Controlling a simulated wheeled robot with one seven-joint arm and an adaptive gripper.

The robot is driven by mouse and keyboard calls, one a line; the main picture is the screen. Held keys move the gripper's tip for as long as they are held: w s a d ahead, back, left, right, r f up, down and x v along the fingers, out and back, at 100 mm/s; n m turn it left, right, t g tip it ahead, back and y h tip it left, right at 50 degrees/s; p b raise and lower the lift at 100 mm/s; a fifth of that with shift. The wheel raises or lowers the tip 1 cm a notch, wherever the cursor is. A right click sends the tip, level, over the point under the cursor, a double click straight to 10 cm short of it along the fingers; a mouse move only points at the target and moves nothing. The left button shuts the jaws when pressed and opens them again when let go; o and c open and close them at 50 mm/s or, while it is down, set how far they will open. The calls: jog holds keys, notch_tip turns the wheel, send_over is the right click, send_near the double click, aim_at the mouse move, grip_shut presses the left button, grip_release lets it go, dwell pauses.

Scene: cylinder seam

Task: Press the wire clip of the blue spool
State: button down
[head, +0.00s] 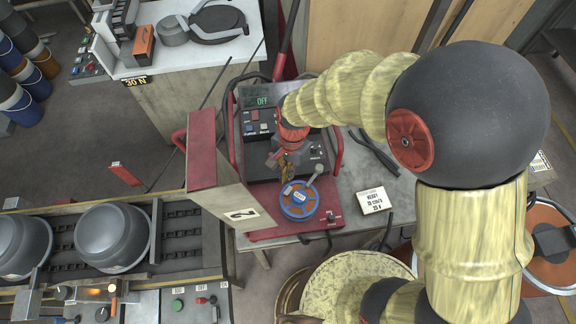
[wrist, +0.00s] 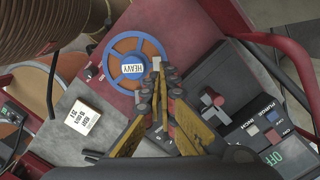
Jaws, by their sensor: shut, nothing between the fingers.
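The blue spool (head: 285,205), with orange between its spokes and a white centre label, lies on the red base of a machine in the head view. In the wrist view the spool (wrist: 113,53) carries the label HEAVY. My gripper (head: 285,176) points down at the spool's back edge in the head view. In the wrist view the fingertips (wrist: 160,80) are together at the spool's rim with nothing held; whether they touch it I cannot tell. A small pale piece (wrist: 156,63) shows just beyond the tips. I cannot tell if it is the wire clip.
A machine panel with a display reading OFF (head: 262,101) stands behind the spool. Red tube guards flank the machine, and a red-edged panel (head: 203,150) rises at its left. A white HEAVY card (head: 373,200) lies to the right. A conveyor carries grey pots (head: 112,235) at left.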

aim_at(285, 192)
jog(key=f, duration=0.7)
jog(key=shift+s+a+f+p, duration=0.1)
jog(key=shift+s+a+p, duration=0.1)
jog(key=shift+s+p, duration=0.2)
